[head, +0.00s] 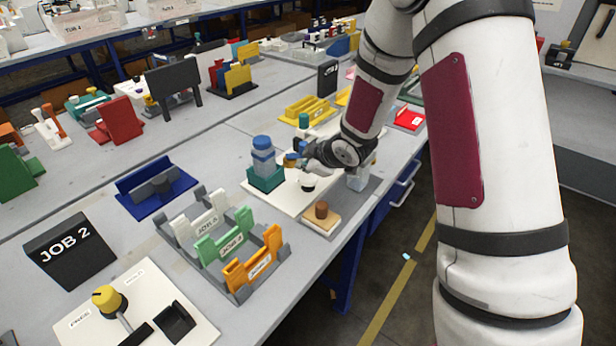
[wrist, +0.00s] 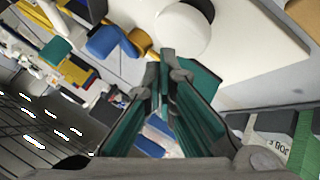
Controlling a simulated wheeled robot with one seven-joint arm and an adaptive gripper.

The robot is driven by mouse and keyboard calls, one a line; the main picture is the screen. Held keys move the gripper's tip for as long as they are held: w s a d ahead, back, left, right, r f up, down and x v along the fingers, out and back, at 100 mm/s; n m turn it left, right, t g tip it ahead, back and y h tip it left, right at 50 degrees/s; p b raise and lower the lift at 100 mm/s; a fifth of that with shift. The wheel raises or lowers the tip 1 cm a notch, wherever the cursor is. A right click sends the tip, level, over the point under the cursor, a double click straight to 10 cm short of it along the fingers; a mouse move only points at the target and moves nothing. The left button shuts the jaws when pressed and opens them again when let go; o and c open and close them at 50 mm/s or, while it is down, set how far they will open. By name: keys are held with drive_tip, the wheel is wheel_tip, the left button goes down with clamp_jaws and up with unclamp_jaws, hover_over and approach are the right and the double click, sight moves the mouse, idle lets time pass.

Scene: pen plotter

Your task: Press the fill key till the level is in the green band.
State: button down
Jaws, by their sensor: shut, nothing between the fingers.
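My gripper (wrist: 165,65) has its teal-padded fingers together and empty in the wrist view. In the head view my gripper (head: 303,163) hangs over a white plate (head: 283,201), partly hidden by my wrist. A bottle with blue contents and a blue cap (head: 263,155) stands upright in a teal holder on this plate. A small white and black round piece (head: 308,182) is just below the gripper. In the wrist view a white rounded piece (wrist: 185,28) is close beyond the fingertips; contact cannot be told. I cannot make out the fill key or a green band for certain.
Grey, green and orange job holders (head: 231,245) stand to the left. A blue bracket (head: 156,188) and a black JOB 2 sign (head: 70,250) are farther left. Bare grey table lies between them.

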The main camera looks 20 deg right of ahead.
sight(306, 178)
drive_tip(key=shift+f+b, duration=0.3)
drive_tip(key=shift+f, duration=0.1)
drive_tip(key=shift+f+b, duration=0.6)
drive_tip(key=shift+f, duration=0.1)
idle(0.8)
idle(0.3)
drive_tip(key=shift+r+p, duration=0.95)
drive_tip(key=shift+r, duration=0.2)
wheel_tip(306, 178, up, 5)
drive_tip(key=p, duration=0.4)
idle(0.7)
